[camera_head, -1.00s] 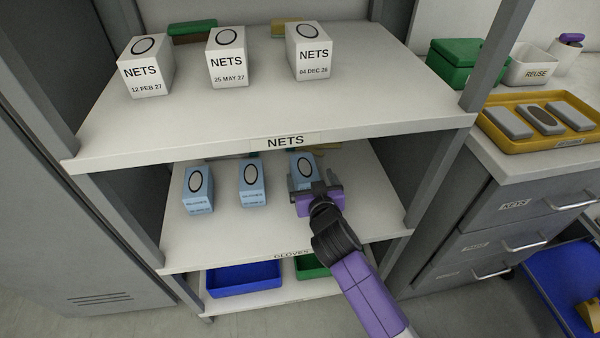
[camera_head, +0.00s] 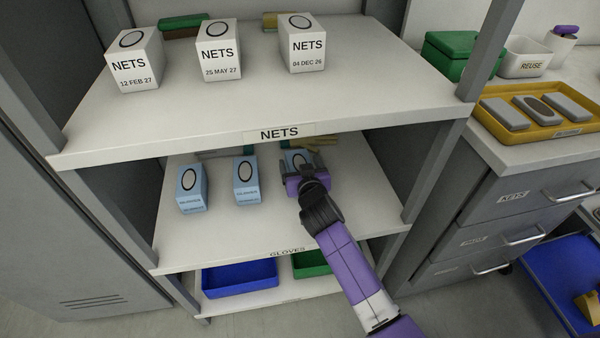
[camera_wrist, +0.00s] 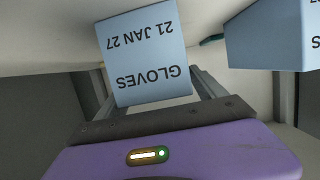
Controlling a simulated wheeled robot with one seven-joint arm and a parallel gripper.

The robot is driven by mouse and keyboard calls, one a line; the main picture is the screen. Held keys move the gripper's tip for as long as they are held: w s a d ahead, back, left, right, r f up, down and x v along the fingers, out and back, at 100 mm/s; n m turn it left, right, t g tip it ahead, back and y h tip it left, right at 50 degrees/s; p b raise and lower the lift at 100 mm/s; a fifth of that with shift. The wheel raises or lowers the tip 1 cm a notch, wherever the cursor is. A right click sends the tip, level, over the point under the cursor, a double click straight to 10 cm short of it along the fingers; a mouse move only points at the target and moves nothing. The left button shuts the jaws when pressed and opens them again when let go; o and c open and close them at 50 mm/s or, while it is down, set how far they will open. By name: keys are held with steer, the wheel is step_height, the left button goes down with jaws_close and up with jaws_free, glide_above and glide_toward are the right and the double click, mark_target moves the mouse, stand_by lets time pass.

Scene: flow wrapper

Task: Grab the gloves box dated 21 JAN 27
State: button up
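The gloves box dated 21 JAN 27 (camera_wrist: 145,55) is light blue and appears upside down in the wrist view, straight ahead of my gripper (camera_wrist: 152,92). One finger shows at each side of it, with a gap visible at the right side. In the head view this box (camera_head: 296,158) stands at the right of the GLOVES shelf, its front mostly hidden by my gripper (camera_head: 303,172). My gripper is open around or just in front of the box; contact is not visible.
Two more blue gloves boxes stand to the left, one near (camera_head: 246,182) and one farther left (camera_head: 191,188). The NETS shelf (camera_head: 250,110) lies above with three white boxes. A shelf post (camera_head: 425,165) stands at the right. Blue (camera_head: 240,277) and green bins sit below.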

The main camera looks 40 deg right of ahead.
steer(key=c, duration=1.2)
